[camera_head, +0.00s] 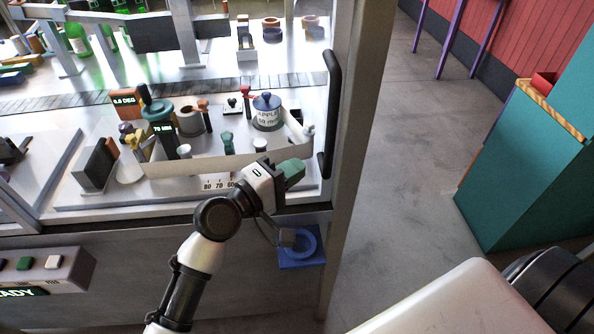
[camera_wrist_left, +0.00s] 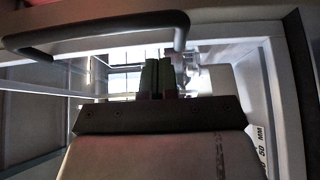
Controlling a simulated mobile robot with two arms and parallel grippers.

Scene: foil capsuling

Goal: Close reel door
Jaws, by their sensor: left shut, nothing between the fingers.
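A long black handle (camera_head: 331,115) stands upright on the pale frame (camera_head: 352,95) at the right of the machine front. I cannot tell which panel is the reel door, or how far it is open. My left gripper (camera_head: 292,172), with green fingers, is shut and empty, just left of the handle's lower end and in front of the machine's work deck. In the left wrist view the handle (camera_wrist_left: 100,33) crosses the top of the picture. The left gripper's shut fingers (camera_wrist_left: 158,75) show below it, with no clear contact. My right gripper is out of view.
Behind my left gripper lies a deck with a low pale wall (camera_head: 215,160), a labelled blue-lidded jar (camera_head: 267,112) and several small knobs. A blue bracket (camera_head: 300,247) juts out below. A button panel (camera_head: 45,268) is at lower left. Grey floor (camera_head: 400,180) is clear to the right, before a teal cabinet (camera_head: 525,165).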

